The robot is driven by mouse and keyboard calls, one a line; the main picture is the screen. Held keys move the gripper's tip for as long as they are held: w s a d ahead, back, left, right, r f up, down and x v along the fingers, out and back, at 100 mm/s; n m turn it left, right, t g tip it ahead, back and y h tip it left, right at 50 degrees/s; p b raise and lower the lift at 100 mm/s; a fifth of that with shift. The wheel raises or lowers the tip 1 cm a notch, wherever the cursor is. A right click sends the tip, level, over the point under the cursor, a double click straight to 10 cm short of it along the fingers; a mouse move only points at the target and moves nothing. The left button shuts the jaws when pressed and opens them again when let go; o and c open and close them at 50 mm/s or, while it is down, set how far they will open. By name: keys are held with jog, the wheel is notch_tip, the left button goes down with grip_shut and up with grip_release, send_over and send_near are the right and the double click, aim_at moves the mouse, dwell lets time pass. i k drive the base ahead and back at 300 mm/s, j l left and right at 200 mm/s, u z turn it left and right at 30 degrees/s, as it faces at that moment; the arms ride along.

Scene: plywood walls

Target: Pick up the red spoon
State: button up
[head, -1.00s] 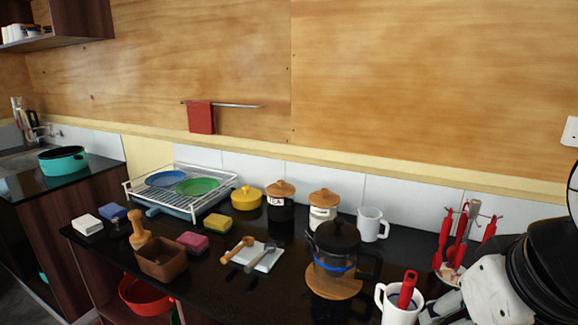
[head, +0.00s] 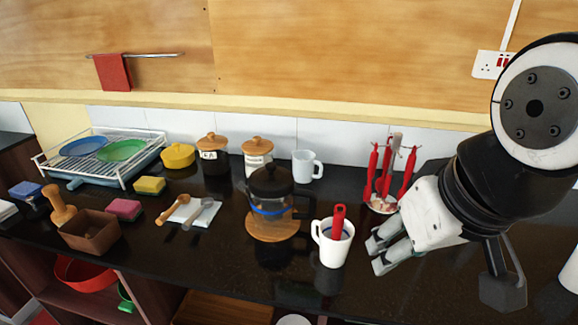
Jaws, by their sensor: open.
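A red-handled utensil (head: 338,221), likely the red spoon, stands upright in a white mug (head: 334,248) near the counter's front edge; its lower end is hidden inside the mug. More red-handled utensils (head: 386,170) hang on a rack behind, to the right. My gripper (head: 374,255) is open and empty, just right of the mug, its fingers pointing left towards it. A gap of counter shows between the fingertips and the mug.
A French press (head: 271,187) stands on a wooden board (head: 262,226) left of the mug. Another white mug (head: 306,166) is behind. A wooden box (head: 91,232), sponges (head: 149,185) and a dish rack (head: 101,155) are further left.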

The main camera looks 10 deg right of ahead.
aim_at(338, 217)
jog(key=k+z, duration=0.35)
jog(key=k, duration=0.2)
jog(key=k+z, duration=0.3)
jog(key=k, duration=0.3)
